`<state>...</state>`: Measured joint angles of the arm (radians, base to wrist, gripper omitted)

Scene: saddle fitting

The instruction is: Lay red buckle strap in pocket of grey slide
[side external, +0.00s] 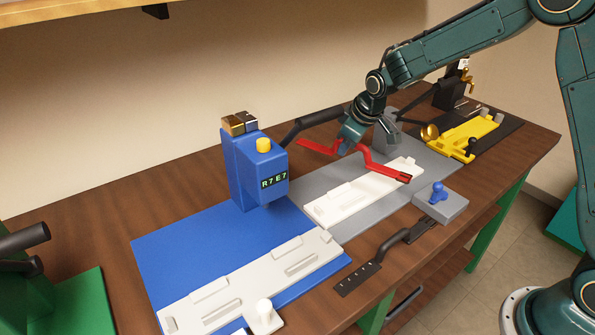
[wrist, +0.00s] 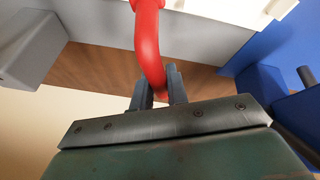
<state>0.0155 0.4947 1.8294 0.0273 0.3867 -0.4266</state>
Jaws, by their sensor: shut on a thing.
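The red buckle strap (side external: 386,170) is a bent red bar, held above the grey mat. My gripper (side external: 350,146) is shut on its middle stretch; one end reaches left and the other reaches right over the slide. In the wrist view the red strap (wrist: 149,45) runs up from between the fingers of my gripper (wrist: 158,92). The pale slide (side external: 345,204) lies on the grey mat (side external: 330,230), below the strap. The strap's right end overlaps the slide's right part in the picture; I cannot tell whether they touch. The slide's pocket is not clearly seen.
A blue press (side external: 245,170) stands left, with a second pale slide (side external: 250,280) on the blue mat. A grey block with a blue knob (side external: 440,198) and a dark strap (side external: 378,262) are in front. A yellow fixture (side external: 465,137) stands at right. A grey press (side external: 388,138) stands behind.

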